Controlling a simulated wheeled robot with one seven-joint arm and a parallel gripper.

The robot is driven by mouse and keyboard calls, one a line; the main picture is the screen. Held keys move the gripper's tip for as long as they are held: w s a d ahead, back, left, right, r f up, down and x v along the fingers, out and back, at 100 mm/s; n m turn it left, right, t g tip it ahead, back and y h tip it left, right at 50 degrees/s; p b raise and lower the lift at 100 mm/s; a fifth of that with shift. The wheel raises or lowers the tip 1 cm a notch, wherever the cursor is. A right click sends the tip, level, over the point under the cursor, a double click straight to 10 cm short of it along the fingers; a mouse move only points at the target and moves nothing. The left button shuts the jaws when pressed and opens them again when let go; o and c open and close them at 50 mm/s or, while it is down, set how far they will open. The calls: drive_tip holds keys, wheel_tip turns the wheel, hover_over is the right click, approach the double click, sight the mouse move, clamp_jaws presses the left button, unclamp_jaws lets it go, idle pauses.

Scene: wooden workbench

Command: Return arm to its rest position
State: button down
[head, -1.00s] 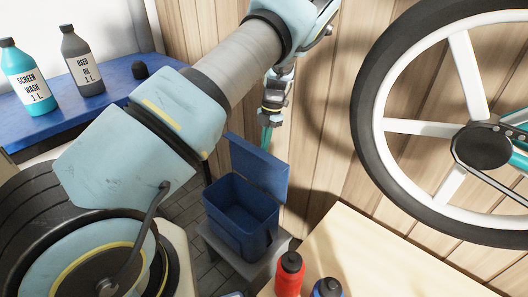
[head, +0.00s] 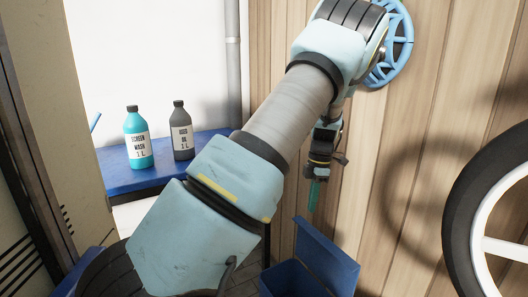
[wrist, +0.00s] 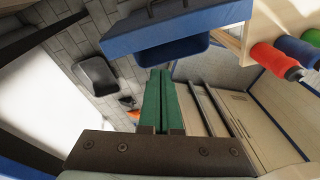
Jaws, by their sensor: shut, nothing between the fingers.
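My gripper (head: 314,198) hangs from my raised arm in front of the wooden wall, with its green fingers pointing down. It is above a blue bin (head: 296,279) whose lid stands open. In the wrist view the two green fingers (wrist: 162,76) lie together with nothing between them. The blue bin (wrist: 170,52) shows beyond the fingertips there, apart from them. My arm stretches diagonally across the middle of the head view.
A blue bench (head: 121,187) at left holds a teal screen wash bottle (head: 138,140) and a dark used oil bottle (head: 181,133). A bicycle wheel (head: 461,208) is at right.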

drive_tip(key=s+a+r+m+t+p, duration=0.1)
drive_tip(key=s+a+r+m, duration=0.3)
drive_tip(key=a+m, duration=0.3)
drive_tip(key=s+a+r+m+t+h, duration=0.1)
drive_tip(key=s+a+r+m, duration=0.3)
drive_tip(key=s+a+m, duration=0.3)
drive_tip(key=s+a+r+m+t+p, duration=0.1)
drive_tip(key=s+a+r+m, duration=0.3)
drive_tip(key=a, duration=0.5)
drive_tip(key=s+m, duration=0.2)
drive_tip(key=shift+m+p, duration=0.35)
drive_tip(key=shift+m, duration=0.05)
